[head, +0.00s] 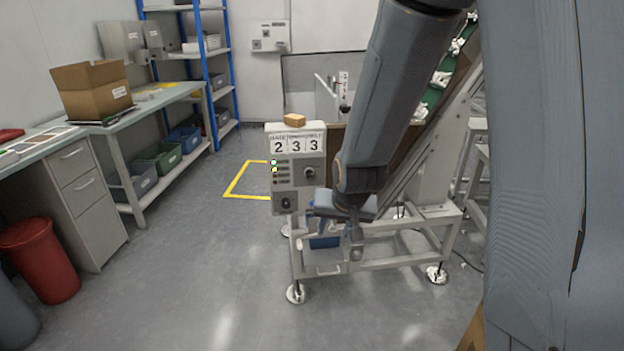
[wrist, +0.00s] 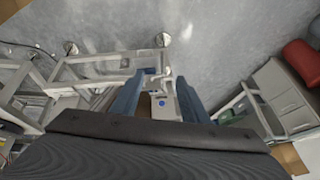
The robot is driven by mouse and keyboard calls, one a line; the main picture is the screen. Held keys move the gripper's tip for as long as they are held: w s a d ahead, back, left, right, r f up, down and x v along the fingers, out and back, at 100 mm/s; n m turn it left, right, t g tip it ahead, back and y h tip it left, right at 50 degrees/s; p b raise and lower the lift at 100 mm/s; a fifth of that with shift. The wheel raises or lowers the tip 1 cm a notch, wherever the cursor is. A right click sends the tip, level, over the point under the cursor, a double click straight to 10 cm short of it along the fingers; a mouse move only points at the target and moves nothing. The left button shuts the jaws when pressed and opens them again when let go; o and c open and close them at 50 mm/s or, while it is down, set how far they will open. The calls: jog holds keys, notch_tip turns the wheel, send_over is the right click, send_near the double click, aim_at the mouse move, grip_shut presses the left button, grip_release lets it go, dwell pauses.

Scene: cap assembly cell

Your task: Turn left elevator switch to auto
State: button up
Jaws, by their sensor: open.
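A grey control box (head: 297,184) stands at the front left of the inclined conveyor, below a counter panel (head: 297,145) reading 2 3 3. It has a column of small lights, some lit green, a dark knob (head: 310,172) on the right and a dark round control (head: 286,202) lower down. I cannot read which is the elevator switch or its setting. My gripper (head: 341,238) points down, just right of and below the box, apart from it. In the wrist view my gripper (wrist: 162,80) is open, with nothing held between its blue fingers.
A small cardboard box (head: 294,120) sits above the counter. Workbenches (head: 170,98) line the left; the floor (head: 190,255) between is clear.

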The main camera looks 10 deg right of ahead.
jog(key=w+f+m+t, duration=0.25)
jog(key=w+t, duration=0.35)
jog(key=w, duration=0.8)
jog(key=m+t+h, duration=0.1)
jog(key=m+t, duration=0.3)
jog(key=t, duration=0.2)
send_near(312, 175)
jog(key=shift+w+d, duration=0.15)
jog(key=shift+w, duration=3.95)
jog(key=shift+c, duration=0.5)
jog(key=c, duration=0.9)
